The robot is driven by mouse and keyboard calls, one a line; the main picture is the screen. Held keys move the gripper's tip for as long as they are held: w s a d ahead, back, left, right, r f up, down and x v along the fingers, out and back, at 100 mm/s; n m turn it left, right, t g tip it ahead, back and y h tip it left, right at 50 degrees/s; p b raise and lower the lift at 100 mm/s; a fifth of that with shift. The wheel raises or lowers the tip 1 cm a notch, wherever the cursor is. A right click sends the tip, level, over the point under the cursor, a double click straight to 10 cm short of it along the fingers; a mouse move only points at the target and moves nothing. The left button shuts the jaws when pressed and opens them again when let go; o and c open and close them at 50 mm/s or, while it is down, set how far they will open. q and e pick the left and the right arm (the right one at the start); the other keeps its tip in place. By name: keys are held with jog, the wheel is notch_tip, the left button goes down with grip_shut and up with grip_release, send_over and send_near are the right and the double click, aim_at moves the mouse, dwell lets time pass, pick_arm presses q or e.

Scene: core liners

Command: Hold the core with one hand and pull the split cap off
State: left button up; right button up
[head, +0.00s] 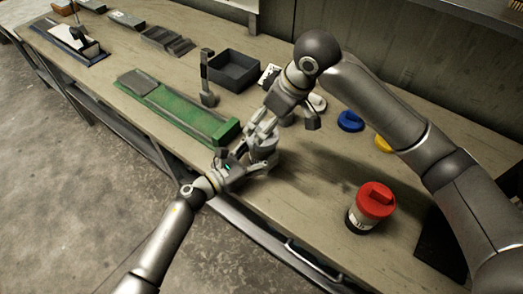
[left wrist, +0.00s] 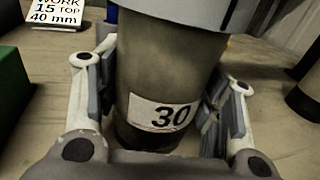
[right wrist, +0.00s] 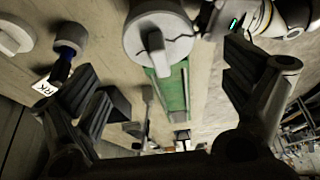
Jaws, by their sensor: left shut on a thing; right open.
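The core (left wrist: 170,65) is a dark grey cylinder with a white label reading 30 (left wrist: 158,115), upright near the bench's front edge. My left gripper (left wrist: 165,100) is shut around it, one finger on each side. The split cap (right wrist: 158,38) is pale grey with a raised grip bar and dark cracks across its top. It sits on top of the core, its lower edge showing at the top of the left wrist view (left wrist: 215,10). My right gripper (right wrist: 160,85) is open, close above the cap in the head view (head: 268,120); its fingers appear apart from the cap.
A core with a red cap (head: 376,199) stands to the right. A green tray (head: 178,112), a hammer-like tool (head: 207,78) and a dark bin (head: 234,72) are left and back.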

aim_at(263, 125)
jog(key=shift+x, duration=2.5)
jog(key=c, duration=1.2)
jog(key=shift+w+r, duration=0.1)
jog(key=shift+r, duration=0.35)
jog(key=shift+c, duration=0.2)
jog(key=shift+r, duration=3.1)
jog(key=shift+r, duration=0.25)
pick_arm(q)
jog(key=o, duration=1.6)
